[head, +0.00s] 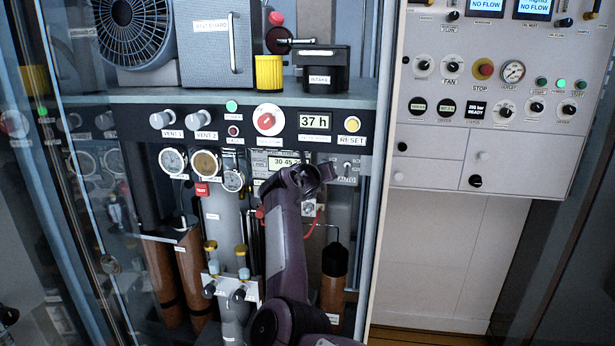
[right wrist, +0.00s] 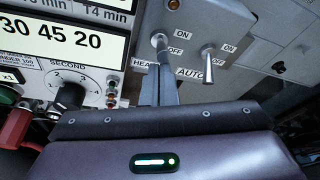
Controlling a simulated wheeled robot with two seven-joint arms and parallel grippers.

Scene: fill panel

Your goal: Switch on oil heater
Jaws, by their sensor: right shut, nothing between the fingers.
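A grey switch plate with two toggle switches fills the upper middle of the right wrist view. The left toggle (right wrist: 158,40) has ON and OFF marks and a partly hidden label starting "HEA". The right toggle (right wrist: 208,52), by the AUTO label, has its lever pointing down. My right gripper (right wrist: 161,72) is shut and empty, its fingertips at or just below the left toggle; contact and that lever's position are unclear. In the head view my right gripper (head: 318,175) is in front of the panel, left of the AUTO label (head: 347,180). My left gripper is not in view.
A timer display (right wrist: 55,40) and a SECOND dial (right wrist: 70,92) are left of the switches, with a red part (right wrist: 14,128) below. Above the panel is a shelf (head: 210,97) with a fan (head: 130,28). A white control panel (head: 430,150) stands at right.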

